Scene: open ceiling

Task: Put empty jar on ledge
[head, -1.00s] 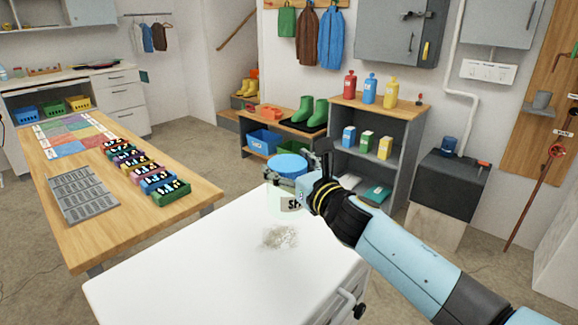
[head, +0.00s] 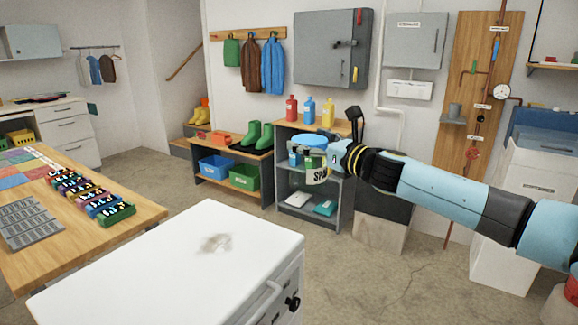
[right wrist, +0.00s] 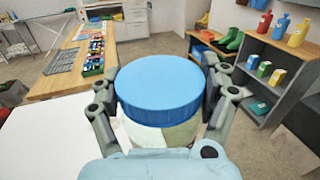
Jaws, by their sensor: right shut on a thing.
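My right gripper (head: 312,150) is shut around a jar with a blue lid (head: 310,140). The jar's pale label with dark letters "SP" (head: 317,175) is partly cut off from view. In the right wrist view the jar (right wrist: 160,90) stands upright between both fingers, its lid towards the camera and its clear body mostly hidden below. The jar is in the air beyond the white chest. A small grey ledge (head: 453,121) with a grey cup (head: 455,110) is on the wooden wall board, right of the jar. My left gripper is not in view.
The white chest (head: 150,270) has a greyish patch (head: 215,243) on its clear top. A grey shelf unit (head: 283,190) with bottles and boxes stands behind the jar. A wooden table (head: 120,225) is at left. A higher shelf (head: 555,67) is at upper right.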

